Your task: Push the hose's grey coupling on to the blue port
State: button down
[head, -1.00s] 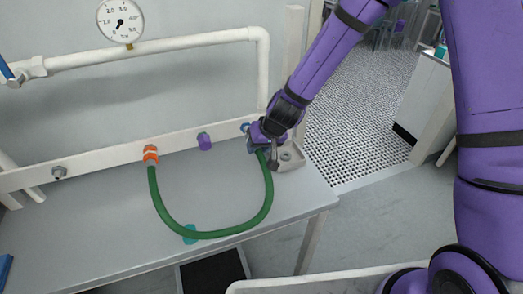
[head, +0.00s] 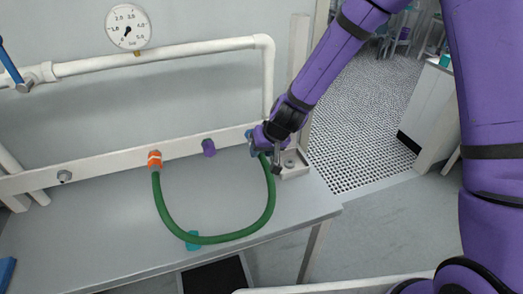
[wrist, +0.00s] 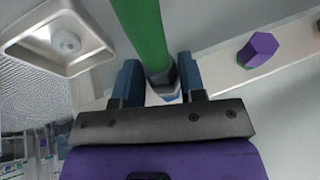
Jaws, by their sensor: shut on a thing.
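The green hose (head: 215,238) hangs in a U in front of the rail, its left end at the orange port (head: 154,159). My gripper (head: 259,148) is at the rail's right end. In the wrist view my gripper (wrist: 158,72) has its blue fingers on either side of the hose's grey coupling (wrist: 162,78), shut on it. The blue port (head: 249,134) shows partly behind my gripper. In the wrist view a bit of blue and white shows just beyond the coupling. I cannot tell whether the coupling is seated on the port.
A purple port (head: 208,147) sits left of my gripper, and a bare grey port (head: 64,176) is at the far left. A pressure gauge (head: 128,27) hangs above.

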jog(key=shift+w+a, duration=0.15)
jog(key=shift+w, duration=0.45)
jog(key=shift+w+a, duration=0.15)
jog(key=shift+w, duration=0.4)
jog(key=c, duration=0.6)
grip_release()
jog(key=s+d+r, duration=0.4)
jog(key=d+r, duration=0.1)
jog(key=r, duration=0.3)
jog(key=s+d+r+t+h, duration=0.1)
jog(key=s+d+r, duration=0.35)
jog(key=r, duration=0.45)
jog(key=s+d+r, duration=0.4)
jog(key=d+r, duration=0.2)
jog(key=r, duration=0.2)
jog(key=s+d+r+m+h, duration=0.1)
jog(key=s+d+r, duration=0.1)
jog(key=s+d, duration=0.2)
jog(key=s+d+r+h, duration=0.1)
jog(key=s+d+r, duration=0.1)
jog(key=s+d, duration=0.2)
jog(key=s+d+r+m+h, duration=0.1)
jog(key=s+d+r, duration=0.2)
jog(key=s, duration=0.6)
jog(key=shift+s+d+r+m+t, duration=0.15)
jog(key=shift+d+m+t, duration=0.15)
jog(key=shift+d, duration=0.15)
